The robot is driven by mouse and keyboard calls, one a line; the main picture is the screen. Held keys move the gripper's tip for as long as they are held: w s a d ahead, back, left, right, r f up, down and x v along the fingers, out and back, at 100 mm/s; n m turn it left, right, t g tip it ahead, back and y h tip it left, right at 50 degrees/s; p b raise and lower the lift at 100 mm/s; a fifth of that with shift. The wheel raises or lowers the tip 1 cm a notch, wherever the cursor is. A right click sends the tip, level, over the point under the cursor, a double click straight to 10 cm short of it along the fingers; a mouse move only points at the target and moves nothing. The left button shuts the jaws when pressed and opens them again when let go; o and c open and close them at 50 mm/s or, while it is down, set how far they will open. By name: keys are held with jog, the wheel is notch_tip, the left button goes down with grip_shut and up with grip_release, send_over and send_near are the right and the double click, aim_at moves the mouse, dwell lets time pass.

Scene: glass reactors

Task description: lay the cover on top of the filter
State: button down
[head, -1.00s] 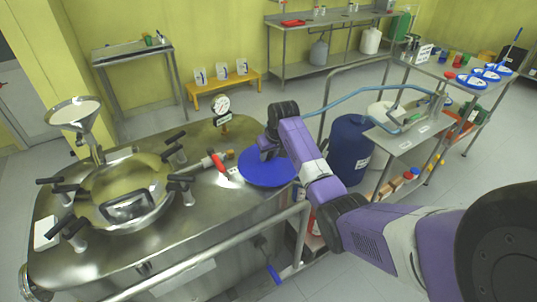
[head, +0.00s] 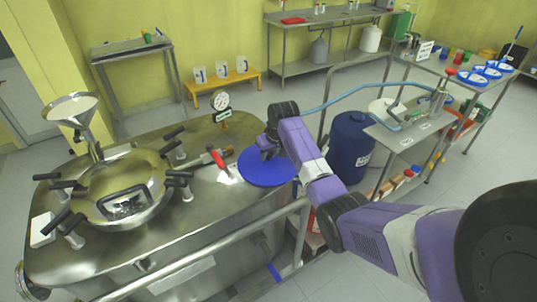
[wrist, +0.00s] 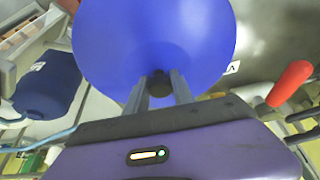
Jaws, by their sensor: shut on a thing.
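The cover is a round blue disc (head: 266,168) with a small dark knob (wrist: 158,84) at its middle. My gripper (head: 268,152) is shut on that knob; in the wrist view its two fingers (wrist: 160,90) close around it. The disc looks roughly level at the right end of the steel reactor top; I cannot tell whether it touches the top. A dark blue drum (head: 351,145), perhaps the filter, stands right of the disc, partly hidden by my arm. It also shows at the left of the wrist view (wrist: 45,88), clear of the disc.
The steel reactor (head: 230,205) carries a round hatch (head: 125,185), a funnel (head: 70,108), a gauge (head: 220,102) and a red-handled valve (head: 216,159) close to the disc. A handrail (head: 230,247) runs along its front.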

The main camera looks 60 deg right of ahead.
aim_at(272, 166)
jog(key=shift+f, duration=0.25)
jog(key=c, duration=1)
grip_release()
jog(key=v, duration=0.7)
jog(key=shift+r+b, duration=0.35)
jog(key=shift+r, duration=0.05)
